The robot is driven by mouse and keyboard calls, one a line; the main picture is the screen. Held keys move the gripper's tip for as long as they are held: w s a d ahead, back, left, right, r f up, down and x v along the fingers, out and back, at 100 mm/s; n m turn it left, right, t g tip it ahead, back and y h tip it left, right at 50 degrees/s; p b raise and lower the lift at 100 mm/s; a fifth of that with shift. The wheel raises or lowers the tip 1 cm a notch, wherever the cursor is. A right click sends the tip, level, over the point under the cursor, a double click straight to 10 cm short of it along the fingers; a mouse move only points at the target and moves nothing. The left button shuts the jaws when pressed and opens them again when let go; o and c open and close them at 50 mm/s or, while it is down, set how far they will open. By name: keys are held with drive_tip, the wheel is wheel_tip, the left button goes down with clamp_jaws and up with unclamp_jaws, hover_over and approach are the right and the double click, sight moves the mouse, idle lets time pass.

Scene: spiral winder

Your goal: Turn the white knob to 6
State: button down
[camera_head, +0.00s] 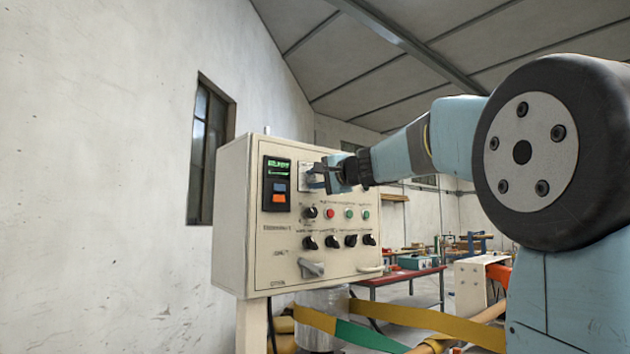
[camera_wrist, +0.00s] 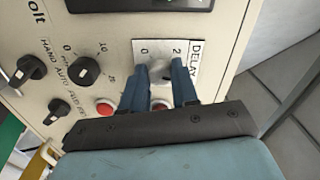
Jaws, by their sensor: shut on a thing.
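The white knob (camera_wrist: 159,73) sits on a white plate marked DELAY (camera_wrist: 194,52) on the control panel. The marks 0 and 2 show above it; the other marks are hidden behind my fingers, and I cannot tell where the knob points. My gripper (camera_wrist: 160,66) is shut on the knob, with one blue finger on each side. In the head view, my gripper (camera_head: 322,176) reaches the panel's upper part from the right and hides the knob and most of the white plate (camera_head: 305,172).
The cream control panel (camera_head: 235,220) also carries a display (camera_head: 277,183), black knobs (camera_head: 332,241) and small coloured buttons (camera_head: 330,213) below my gripper. In the wrist view, black knobs (camera_wrist: 84,70) and a red button (camera_wrist: 104,110) lie close to the left finger. A wall stands left.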

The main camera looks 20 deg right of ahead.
drive_tip(key=m, duration=0.5)
drive_tip(key=shift+d+f+m, duration=0.15)
drive_tip(key=shift+f+m, duration=0.05)
drive_tip(key=shift+m, duration=0.1)
drive_tip(key=m, duration=1.2)
drive_tip(key=shift+w+m, duration=0.1)
drive_tip(key=shift+m, duration=0.2)
drive_tip(key=m, duration=0.5)
drive_tip(key=shift+m, duration=0.3)
drive_tip(key=c, duration=0.8)
unclamp_jaws()
drive_tip(key=shift+r, duration=0.15)
drive_tip(key=shift+c, duration=0.2)
drive_tip(key=v, duration=1.3)
drive_tip(key=shift+s, duration=0.4)
